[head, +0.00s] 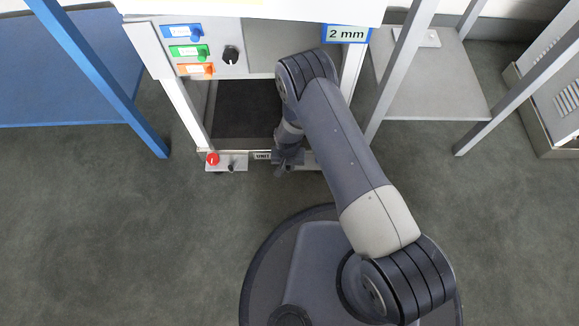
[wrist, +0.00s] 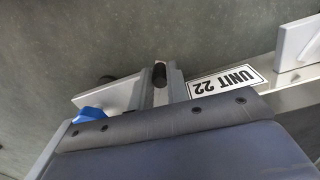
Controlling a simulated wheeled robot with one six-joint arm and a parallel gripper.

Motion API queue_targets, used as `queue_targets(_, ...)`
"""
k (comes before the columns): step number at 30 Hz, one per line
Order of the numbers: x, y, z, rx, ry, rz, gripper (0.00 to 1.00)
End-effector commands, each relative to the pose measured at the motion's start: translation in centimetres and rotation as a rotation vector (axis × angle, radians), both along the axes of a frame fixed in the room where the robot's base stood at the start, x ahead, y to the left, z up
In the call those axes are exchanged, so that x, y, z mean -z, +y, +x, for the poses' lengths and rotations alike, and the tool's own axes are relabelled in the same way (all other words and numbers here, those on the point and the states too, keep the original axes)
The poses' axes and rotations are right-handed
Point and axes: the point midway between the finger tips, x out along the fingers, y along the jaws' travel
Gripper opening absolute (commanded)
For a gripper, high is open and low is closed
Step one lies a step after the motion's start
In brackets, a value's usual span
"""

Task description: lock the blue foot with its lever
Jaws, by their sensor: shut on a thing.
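The blue foot (wrist: 90,114) shows as a blue knob at the lower left of the wrist view, beside a pale plate (wrist: 115,94). The lever's black tip (wrist: 159,73) stands at this plate's right end. My gripper (wrist: 161,86) has its two grey fingers on either side of the lever and is shut on it. In the head view my gripper (head: 288,163) is low at the front rail of the frame, right of the unit label. There my arm and gripper hide the blue foot and its lever. The lever's lower part is hidden in the wrist view.
A red foot (head: 212,159) with a small black lever (head: 231,168) stands at the rail's left end. Blue, green and orange handles (head: 190,50) and a black knob (head: 231,55) are on the panel above. A blue table (head: 60,85) stands left.

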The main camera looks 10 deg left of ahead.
Motion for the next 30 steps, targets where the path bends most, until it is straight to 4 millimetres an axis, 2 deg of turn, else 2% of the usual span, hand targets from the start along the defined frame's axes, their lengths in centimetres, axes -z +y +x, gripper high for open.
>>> queue_targets(6,0.0,0.1,0.1,0.0,-0.004,0.003,0.0)
queue_targets(7,0.0,0.1,0.1,0.0,-0.004,0.003,0.18)
queue_targets(15,0.0,0.1,0.1,-0.001,-0.003,0.002,0.38)
queue_targets(23,-0.4,0.1,0.1,-0.001,-0.002,0.001,0.38)
queue_targets(26,-1.6,0.1,0.1,-0.001,-0.003,0.002,0.38)
queue_targets(30,-4.4,0.1,0.1,-0.001,-0.004,0.003,0.38)
